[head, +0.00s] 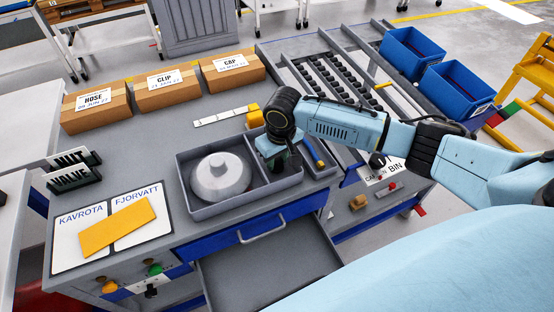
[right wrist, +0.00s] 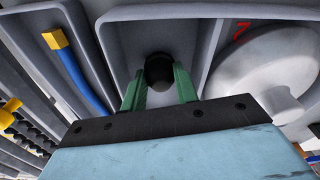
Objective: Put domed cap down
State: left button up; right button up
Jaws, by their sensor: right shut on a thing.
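The small black domed cap (right wrist: 158,68) shows between the green fingertips of my right gripper (right wrist: 158,88) in the right wrist view, and the gripper is shut on it. In the head view my right gripper (head: 281,163) points down into the right compartment of the grey two-part tray (head: 246,201); the cap is hidden there by the wrist and fingers. I cannot tell whether the cap touches the compartment floor. A large grey round part with a knob (head: 220,177) lies in the left compartment. My left gripper is not in view.
A blue-handled tool (right wrist: 88,80) lies in a narrow slot beside the tray. Cardboard boxes (head: 168,90) line the back of the bench. A yellow plate (head: 118,226) lies on white cards at the left. An open drawer (head: 268,272) juts out in front. Blue bins (head: 455,90) stand right.

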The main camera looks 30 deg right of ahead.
aim_at(280, 170)
jog(key=shift+f, duration=0.3)
jog(key=o, duration=0.7)
jog(key=shift+w, duration=0.1)
jog(key=r, duration=0.4)
jog(key=s+r+p, duration=0.1)
jog(key=r, duration=0.7)
jog(key=shift+s+d+p, duration=0.1)
jog(key=shift+s+p, duration=0.15)
jog(key=shift+p, duration=0.05)
